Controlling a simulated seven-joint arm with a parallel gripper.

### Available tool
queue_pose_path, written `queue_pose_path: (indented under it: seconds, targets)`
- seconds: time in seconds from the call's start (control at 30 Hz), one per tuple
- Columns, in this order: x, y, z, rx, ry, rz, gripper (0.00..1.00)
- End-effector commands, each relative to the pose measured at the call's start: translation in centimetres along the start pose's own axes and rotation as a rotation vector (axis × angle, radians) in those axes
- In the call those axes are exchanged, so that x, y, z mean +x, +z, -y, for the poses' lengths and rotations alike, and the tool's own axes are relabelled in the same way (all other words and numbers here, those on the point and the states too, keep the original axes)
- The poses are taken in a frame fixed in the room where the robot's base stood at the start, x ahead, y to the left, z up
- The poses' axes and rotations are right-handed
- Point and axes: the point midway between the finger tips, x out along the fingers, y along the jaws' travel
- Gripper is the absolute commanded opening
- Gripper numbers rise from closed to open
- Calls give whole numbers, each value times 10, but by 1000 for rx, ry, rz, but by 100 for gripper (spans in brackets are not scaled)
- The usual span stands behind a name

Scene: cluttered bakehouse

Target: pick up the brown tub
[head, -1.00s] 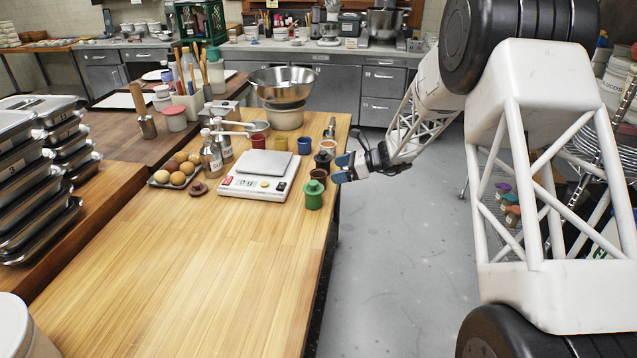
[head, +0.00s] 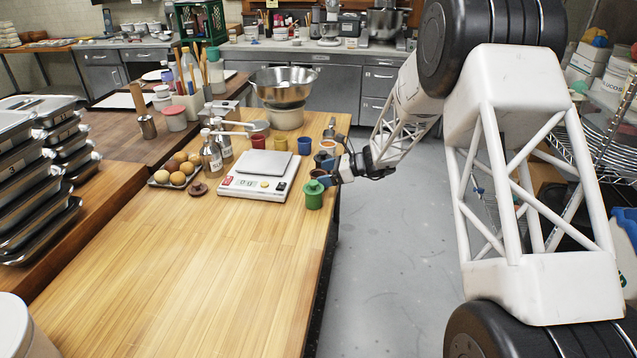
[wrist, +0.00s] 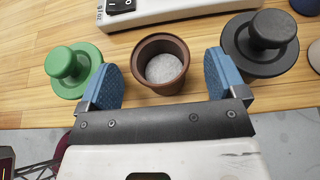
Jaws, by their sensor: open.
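The brown tub (wrist: 160,89) is round and open-topped, with pale grey contents, and stands upright on the wooden worktop (head: 190,270). It also shows in the head view (head: 318,173), partly hidden by my gripper. My gripper (head: 328,171) comes in from the right, over the worktop's right edge. Its blue-padded fingers are open. In the wrist view my gripper (wrist: 163,78) has one finger on each side of the tub, with a visible gap on both sides. I see nothing held.
A green lidded tub (wrist: 70,68) is close beside the left finger, and a black lidded tub (wrist: 262,45) is close to the right finger. A white scale (head: 258,184) stands just beyond. The worktop's front is clear.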

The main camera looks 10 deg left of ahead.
Motion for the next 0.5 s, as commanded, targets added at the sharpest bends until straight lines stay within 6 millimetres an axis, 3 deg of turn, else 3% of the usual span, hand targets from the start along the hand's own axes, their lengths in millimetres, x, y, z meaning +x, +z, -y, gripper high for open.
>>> queue_pose_path:
  seconds: [0.2,0.5]
  targets:
    - [22,0,0,-1,1,0,90]
    - [26,0,0,-1,0,0,90]
